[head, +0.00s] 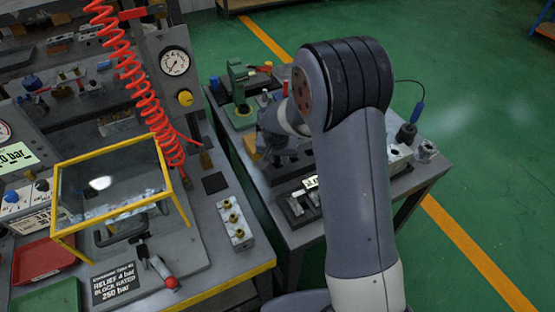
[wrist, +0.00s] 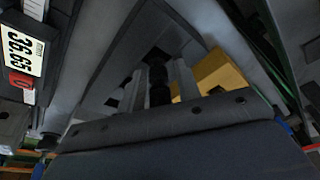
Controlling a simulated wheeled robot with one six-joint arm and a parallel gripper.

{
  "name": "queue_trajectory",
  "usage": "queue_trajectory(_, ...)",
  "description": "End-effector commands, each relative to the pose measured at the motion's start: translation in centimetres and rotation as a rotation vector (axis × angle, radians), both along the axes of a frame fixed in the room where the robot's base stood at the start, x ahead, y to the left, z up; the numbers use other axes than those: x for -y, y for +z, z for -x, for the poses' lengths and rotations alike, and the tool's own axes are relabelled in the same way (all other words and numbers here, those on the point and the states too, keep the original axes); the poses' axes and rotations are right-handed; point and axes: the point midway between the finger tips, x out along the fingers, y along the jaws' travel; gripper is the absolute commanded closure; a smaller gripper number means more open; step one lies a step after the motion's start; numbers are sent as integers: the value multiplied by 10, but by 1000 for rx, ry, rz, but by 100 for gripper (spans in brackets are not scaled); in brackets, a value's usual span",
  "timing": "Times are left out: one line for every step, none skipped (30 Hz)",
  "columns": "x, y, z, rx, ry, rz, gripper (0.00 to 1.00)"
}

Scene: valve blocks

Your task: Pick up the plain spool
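My gripper (head: 284,158) is over the left part of the right bench in the head view, partly hidden behind my arm. In the wrist view, two pale grey finger-like bars flank a dark, ringed upright shape (wrist: 158,85). I cannot tell whether that shape is a spool or part of my gripper, or whether the fingers touch anything. I cannot pick out the plain spool for sure. Small metal pieces (head: 299,206) lie on a dark holder at the bench's front edge, below a small white label (head: 311,182).
A green fixture (head: 240,84) stands at the bench's back left. A metal block (head: 397,157) and dark knob (head: 406,133) are at the right. A yellow-framed guard (head: 112,185) stands on the left bench.

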Motion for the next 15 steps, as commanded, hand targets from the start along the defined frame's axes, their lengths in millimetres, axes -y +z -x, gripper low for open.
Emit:
queue_trajectory(0, 0, 0, 0, 0, 0, 72)
queue_trajectory(0, 0, 0, 0, 0, 0, 75)
queue_trajectory(0, 0, 0, 0, 0, 0, 78)
queue_trajectory(0, 0, 0, 0, 0, 0, 80)
queue_trajectory(0, 0, 0, 0, 0, 0, 83)
queue_trajectory(0, 0, 0, 0, 0, 0, 86)
queue_trajectory(0, 0, 0, 0, 0, 0, 89)
queue_trajectory(0, 0, 0, 0, 0, 0, 91)
queue_trajectory(0, 0, 0, 0, 0, 0, 94)
queue_trajectory(0, 0, 0, 0, 0, 0, 97)
queue_trajectory(0, 0, 0, 0, 0, 0, 99)
queue_trajectory(0, 0, 0, 0, 0, 0, 100)
queue_trajectory(0, 0, 0, 0, 0, 0, 100)
queue_trajectory(0, 0, 0, 0, 0, 0, 100)
queue_trajectory(0, 0, 0, 0, 0, 0, 100)
